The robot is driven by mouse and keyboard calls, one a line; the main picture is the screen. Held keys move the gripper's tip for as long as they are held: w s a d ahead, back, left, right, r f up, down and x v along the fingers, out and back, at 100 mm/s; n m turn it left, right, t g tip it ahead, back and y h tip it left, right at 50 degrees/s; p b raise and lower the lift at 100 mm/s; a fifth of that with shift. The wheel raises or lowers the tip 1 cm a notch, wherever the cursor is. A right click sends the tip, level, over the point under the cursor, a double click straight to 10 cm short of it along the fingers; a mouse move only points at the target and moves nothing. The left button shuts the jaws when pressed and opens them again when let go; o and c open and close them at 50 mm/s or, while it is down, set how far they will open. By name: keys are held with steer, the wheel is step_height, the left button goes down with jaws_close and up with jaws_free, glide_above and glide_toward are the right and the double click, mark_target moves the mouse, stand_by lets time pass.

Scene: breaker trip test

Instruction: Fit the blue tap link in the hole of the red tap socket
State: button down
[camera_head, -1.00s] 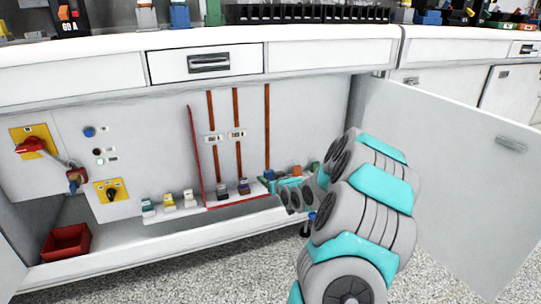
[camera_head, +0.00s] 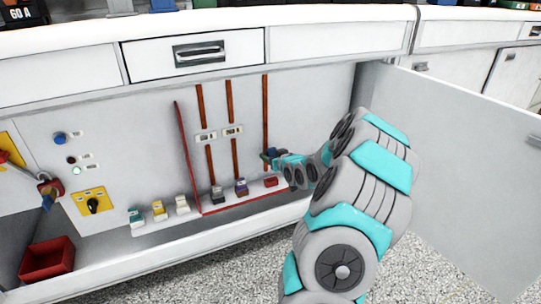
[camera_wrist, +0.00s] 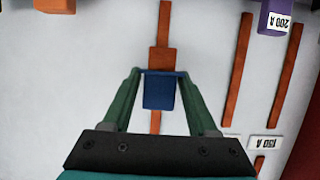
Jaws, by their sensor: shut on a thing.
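The blue tap link (camera_wrist: 159,93) is between the fingertips of my gripper (camera_wrist: 162,73), which is shut on it. In the wrist view, a copper-coloured block (camera_wrist: 160,57) adjoins the link's upper end. In the head view, my gripper (camera_head: 275,156) holds the link in front of the rightmost copper strip, above the shelf. The red tap socket (camera_head: 271,181) stands on the shelf below the gripper, apart from the link. In the wrist view the socket (camera_wrist: 54,4) is cut off at the upper left. Its hole cannot be made out.
A purple block (camera_head: 240,187) and a dark grey block (camera_head: 217,194) stand left of the red socket. Copper strips (camera_head: 231,140) run up the back panel. An open cabinet door (camera_head: 460,170) is on the right. A red bin (camera_head: 47,259) sits at the lower left.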

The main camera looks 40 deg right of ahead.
steer(key=shift+f, duration=0.15)
steer(key=shift+s+f+b, duration=0.1)
steer(key=shift+f+b, duration=1.1)
steer(key=shift+f, duration=1.55)
steer(key=shift+f+b, duration=0.55)
steer(key=shift+f, duration=1.3)
steer(key=shift+c, duration=0.5)
jaws_free()
steer(key=v, duration=0.7)
steer(key=shift+s+r, duration=0.15)
steer(key=shift+s, duration=0.2)
steer(key=shift+a, duration=0.1)
